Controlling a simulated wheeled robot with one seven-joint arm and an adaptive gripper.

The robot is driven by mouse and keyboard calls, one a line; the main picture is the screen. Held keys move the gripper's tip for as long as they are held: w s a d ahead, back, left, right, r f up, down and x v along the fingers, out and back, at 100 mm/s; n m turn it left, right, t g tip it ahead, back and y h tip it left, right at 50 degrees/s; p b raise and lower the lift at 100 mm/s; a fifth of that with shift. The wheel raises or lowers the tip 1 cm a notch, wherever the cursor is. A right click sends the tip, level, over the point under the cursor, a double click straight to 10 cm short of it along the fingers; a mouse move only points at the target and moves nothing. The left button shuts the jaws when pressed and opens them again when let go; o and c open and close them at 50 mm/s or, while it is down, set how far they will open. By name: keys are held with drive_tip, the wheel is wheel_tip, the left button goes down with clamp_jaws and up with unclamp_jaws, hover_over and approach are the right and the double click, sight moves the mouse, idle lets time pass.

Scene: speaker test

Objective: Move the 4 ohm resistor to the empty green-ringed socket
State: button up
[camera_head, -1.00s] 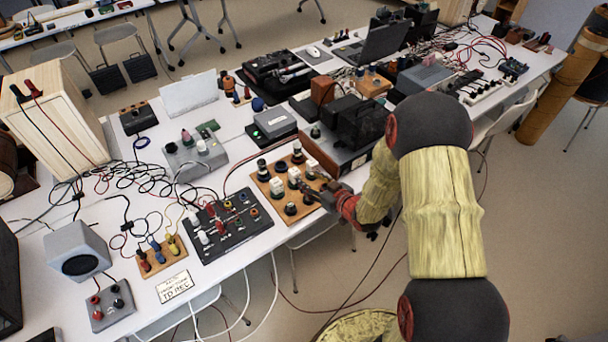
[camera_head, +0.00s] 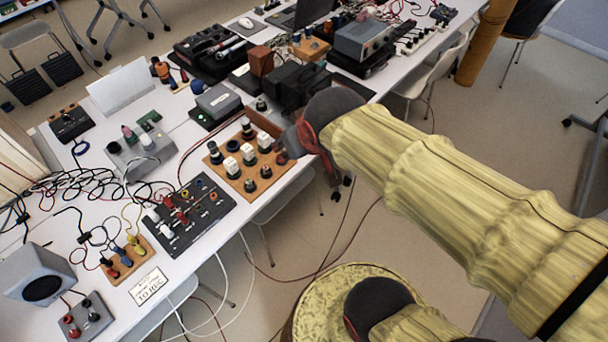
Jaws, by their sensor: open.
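A wooden socket board (camera_head: 238,186) lies on the white table near its front edge. Three white blocks, which look like resistors, stand on it in a diagonal row: a left one (camera_head: 231,166), a middle one (camera_head: 248,153) and a right one (camera_head: 264,142). Their markings are too small to read, so I cannot tell which is 4 ohm. Dark round sockets or knobs flank the row, including two at the front (camera_head: 250,185). Ring colours are unclear. My gripper (camera_head: 288,152) is at the board's right edge, partly hidden by my wrist, open, with no held object visible.
A black panel (camera_head: 205,228) with coloured terminals lies left of the board. A green-lit grey box (camera_head: 217,102) and dark instruments (camera_head: 296,85) stand behind it. Cables (camera_head: 75,185) tangle at the left. Floor is open right of the table.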

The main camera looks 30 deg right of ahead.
drive_tip(key=s+a+r+g+y, duration=0.1)
drive_tip(key=s+a, duration=0.2)
drive_tip(key=s, duration=0.6)
drive_tip(key=shift+a+r, duration=0.15)
drive_tip(key=shift+r, duration=0.05)
